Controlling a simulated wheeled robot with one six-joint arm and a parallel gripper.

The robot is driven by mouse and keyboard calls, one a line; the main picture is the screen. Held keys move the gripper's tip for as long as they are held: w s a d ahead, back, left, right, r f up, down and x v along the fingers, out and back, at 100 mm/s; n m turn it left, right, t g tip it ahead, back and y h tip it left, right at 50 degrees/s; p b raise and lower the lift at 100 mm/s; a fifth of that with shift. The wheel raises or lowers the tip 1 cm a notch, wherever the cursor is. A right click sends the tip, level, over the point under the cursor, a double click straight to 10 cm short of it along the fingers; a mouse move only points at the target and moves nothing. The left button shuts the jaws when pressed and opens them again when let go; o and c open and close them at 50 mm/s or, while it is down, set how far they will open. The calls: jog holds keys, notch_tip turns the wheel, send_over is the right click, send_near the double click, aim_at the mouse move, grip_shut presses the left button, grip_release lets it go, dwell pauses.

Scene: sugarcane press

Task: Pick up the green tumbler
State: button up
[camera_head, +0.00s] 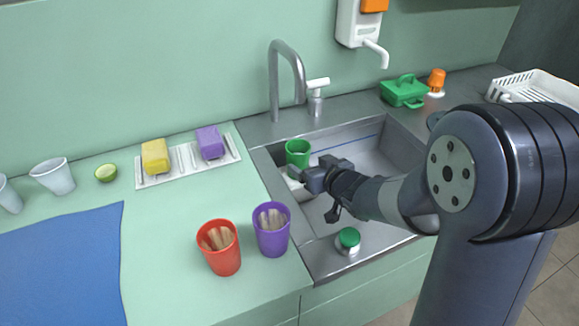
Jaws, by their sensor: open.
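The green tumbler (298,152) stands upright inside the grey sink basin (376,153), at its left side near the back. My gripper (298,181) is in the sink just in front of the tumbler, pointing left. Its jaws are open and look small here. A white item partly shows by the jaws, and I cannot tell what it is. I cannot tell whether the gripper touches the tumbler; the tumbler's lower part is partly hidden.
The faucet (286,80) rises behind the sink. A red cup (220,249) and a purple cup (271,231), both holding sticks, stand on the counter left of the sink. A green-topped round item (348,240) sits on the sink's front rim. A green box (404,91) stands behind right.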

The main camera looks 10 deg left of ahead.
aim_at(303, 166)
jog(key=shift+w+a+f, duration=0.25)
jog(key=shift+a+f, duration=0.15)
jog(key=shift+f, duration=0.1)
jog(key=x, duration=0.2)
jog(key=b+x, duration=0.1)
jog(key=x, duration=0.3)
jog(key=shift+s+a+f+b, duration=0.2)
jog(key=shift+f+b, duration=0.1)
jog(key=shift+f, duration=0.1)
jog(key=shift+w+a+f, duration=0.1)
jog(key=shift+w+a, duration=0.1)
jog(key=shift+w, duration=0.1)
jog(key=c, duration=1.2)
jog(key=shift+c, duration=0.2)
